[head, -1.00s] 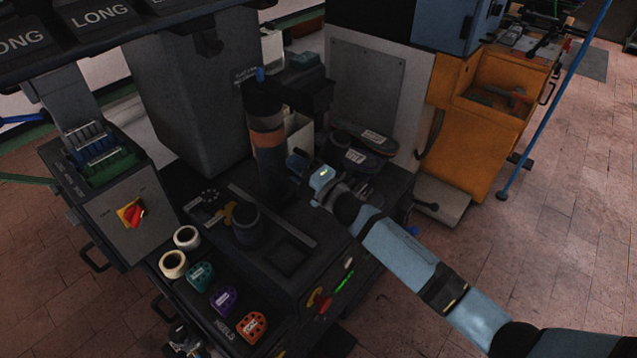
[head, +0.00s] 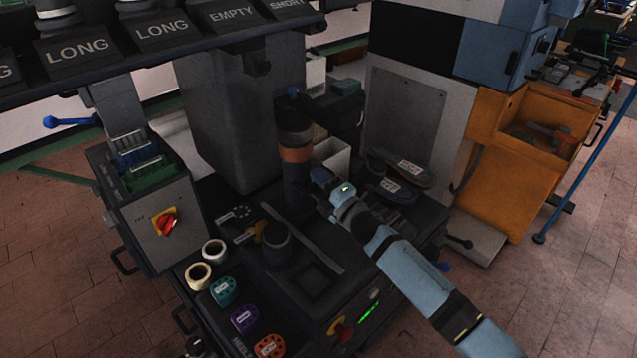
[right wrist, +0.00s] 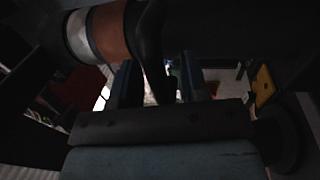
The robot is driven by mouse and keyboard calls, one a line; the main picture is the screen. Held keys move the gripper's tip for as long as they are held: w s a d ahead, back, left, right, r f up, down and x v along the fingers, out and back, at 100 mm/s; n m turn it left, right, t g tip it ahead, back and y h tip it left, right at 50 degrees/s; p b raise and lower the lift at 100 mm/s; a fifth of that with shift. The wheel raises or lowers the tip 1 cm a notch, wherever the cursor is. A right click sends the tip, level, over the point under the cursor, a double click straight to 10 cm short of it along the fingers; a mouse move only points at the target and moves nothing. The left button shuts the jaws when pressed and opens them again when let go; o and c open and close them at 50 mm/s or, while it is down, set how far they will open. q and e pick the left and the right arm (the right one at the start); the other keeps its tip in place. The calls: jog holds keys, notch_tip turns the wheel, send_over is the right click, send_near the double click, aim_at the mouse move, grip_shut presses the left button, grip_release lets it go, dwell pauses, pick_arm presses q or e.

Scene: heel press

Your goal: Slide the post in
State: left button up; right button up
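The post (head: 295,165) is a dark upright cylinder with an orange-brown band and a paler band, standing on the press bed (head: 340,300) in front of the tall grey column. It also shows in the right wrist view, where its orange band (right wrist: 110,32) lies at the upper left. My right gripper (head: 318,187) is close beside the post's right side, low down. In the right wrist view its two fingers (right wrist: 158,85) stand apart with a dark bar passing across the gap. I cannot tell whether they touch the bar. My left gripper is not in view.
A short dark cylinder (head: 277,243) and a flat metal strip (head: 312,240) are on the bed before the post. Shoe soles (head: 400,175) lie right of it. Tape rolls (head: 199,277) and coloured heels (head: 224,291) line the left front. An orange cabinet (head: 500,170) stands right.

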jog(key=shift+s, duration=0.1)
pick_arm(q)
jog(key=shift+p, duration=0.4)
pick_arm(e)
jog(key=v, duration=1.3)
jog(key=shift+s+d, duration=0.2)
jog(key=shift+s, duration=0.05)
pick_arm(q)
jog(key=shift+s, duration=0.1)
pick_arm(e)
jog(key=shift+f, duration=0.1)
